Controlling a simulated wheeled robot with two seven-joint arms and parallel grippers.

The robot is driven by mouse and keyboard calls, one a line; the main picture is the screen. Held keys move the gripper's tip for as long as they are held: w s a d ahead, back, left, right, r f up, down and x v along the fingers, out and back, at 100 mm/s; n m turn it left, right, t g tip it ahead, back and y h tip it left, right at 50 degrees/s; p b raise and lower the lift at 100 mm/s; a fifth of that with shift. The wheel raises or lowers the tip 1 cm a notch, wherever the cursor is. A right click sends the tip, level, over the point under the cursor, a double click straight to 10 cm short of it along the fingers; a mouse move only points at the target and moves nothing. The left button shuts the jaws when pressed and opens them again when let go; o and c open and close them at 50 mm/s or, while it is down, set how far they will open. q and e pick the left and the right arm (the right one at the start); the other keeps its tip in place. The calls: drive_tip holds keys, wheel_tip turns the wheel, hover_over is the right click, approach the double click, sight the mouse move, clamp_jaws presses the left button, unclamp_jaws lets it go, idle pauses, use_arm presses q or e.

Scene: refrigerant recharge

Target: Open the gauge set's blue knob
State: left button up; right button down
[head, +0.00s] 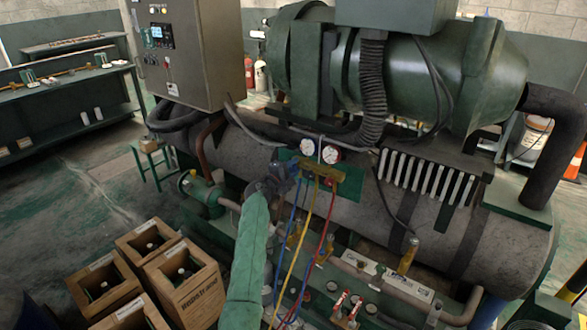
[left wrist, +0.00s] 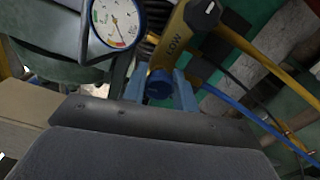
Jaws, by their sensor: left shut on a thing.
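The gauge set's yellow manifold (head: 325,173) hangs on a green plate in front of the chiller, with two round white gauges above it. In the left wrist view the manifold (left wrist: 184,42) reads "LOW", with one gauge (left wrist: 115,23) beside it. My left gripper (head: 287,172) is at the manifold's left end. In the left wrist view its two blue-grey fingers (left wrist: 160,92) are shut on the blue knob (left wrist: 159,84), one on each side. The knob is hidden or too small to make out in the head view. My right gripper is not in view.
Blue, yellow and red hoses (head: 325,225) hang below the manifold. Open wooden crates (head: 186,277) with bottles stand on the floor at the lower left. A grey control box (head: 190,50) and green machine parts (head: 425,75) rise behind.

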sight(292, 169)
use_arm(q)
drive_tip(key=o, duration=0.9)
drive_tip(key=shift+a, duration=0.1)
drive_tip(key=shift+o, duration=0.3)
drive_tip(key=shift+f, duration=0.1)
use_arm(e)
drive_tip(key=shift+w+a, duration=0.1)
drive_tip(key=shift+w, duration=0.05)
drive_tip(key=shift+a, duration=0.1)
use_arm(q)
drive_tip(key=shift+s+a, duration=0.15)
drive_tip(key=shift+s, duration=0.05)
drive_tip(key=b+v, duration=0.2)
drive_tip(key=v, duration=0.3)
drive_tip(key=shift+s+a+f, duration=0.1)
drive_tip(key=shift+s+a, duration=0.15)
drive_tip(key=shift+s, duration=0.1)
drive_tip(key=shift+s+a+b, duration=0.35)
drive_tip(key=shift+s+a, duration=0.1)
drive_tip(key=shift+s, duration=0.1)
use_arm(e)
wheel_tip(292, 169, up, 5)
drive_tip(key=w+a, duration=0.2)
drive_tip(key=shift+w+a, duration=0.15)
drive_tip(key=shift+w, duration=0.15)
